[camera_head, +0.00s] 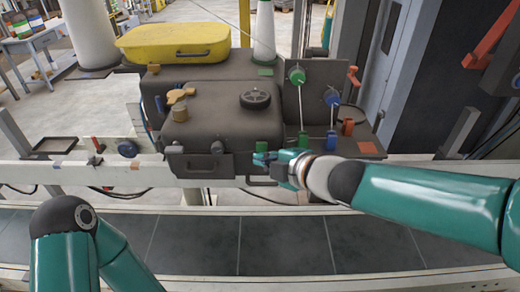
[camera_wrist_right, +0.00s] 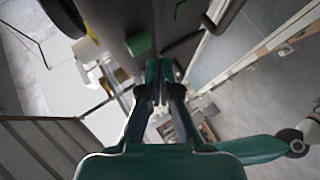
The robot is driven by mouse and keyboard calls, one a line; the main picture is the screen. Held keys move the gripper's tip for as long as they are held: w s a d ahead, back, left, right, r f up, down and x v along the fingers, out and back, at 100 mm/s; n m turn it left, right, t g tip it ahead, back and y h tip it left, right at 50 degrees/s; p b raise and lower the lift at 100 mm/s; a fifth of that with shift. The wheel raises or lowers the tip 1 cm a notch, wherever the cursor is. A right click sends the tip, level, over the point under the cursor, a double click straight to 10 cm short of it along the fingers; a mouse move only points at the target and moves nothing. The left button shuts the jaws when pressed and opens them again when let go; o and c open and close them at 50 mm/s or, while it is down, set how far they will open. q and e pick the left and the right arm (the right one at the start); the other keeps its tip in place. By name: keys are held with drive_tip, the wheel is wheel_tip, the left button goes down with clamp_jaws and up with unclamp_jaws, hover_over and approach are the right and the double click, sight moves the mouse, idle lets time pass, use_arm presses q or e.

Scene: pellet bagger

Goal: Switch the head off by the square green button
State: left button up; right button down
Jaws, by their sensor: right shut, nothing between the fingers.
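The square green button (camera_head: 261,146) is on the front of the dark grey machine head (camera_head: 215,112), near its lower right. In the right wrist view a green block (camera_wrist_right: 140,43), seemingly this button, stands on the dark surface just beyond and slightly left of the fingertips. My right gripper (camera_head: 262,159) is shut and empty just below the button in the head view. It also shows in the right wrist view (camera_wrist_right: 159,66). I cannot tell whether it touches the button. My left arm shows at the lower left; its gripper is out of view.
A yellow tub (camera_head: 175,42) sits on top at the back. A black handwheel (camera_head: 255,99) is on the head. The dark conveyor belt (camera_head: 280,248) in front is bare.

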drive_tip(key=s+b, duration=0.3)
drive_tip(key=s, duration=0.3)
idle(0.5)
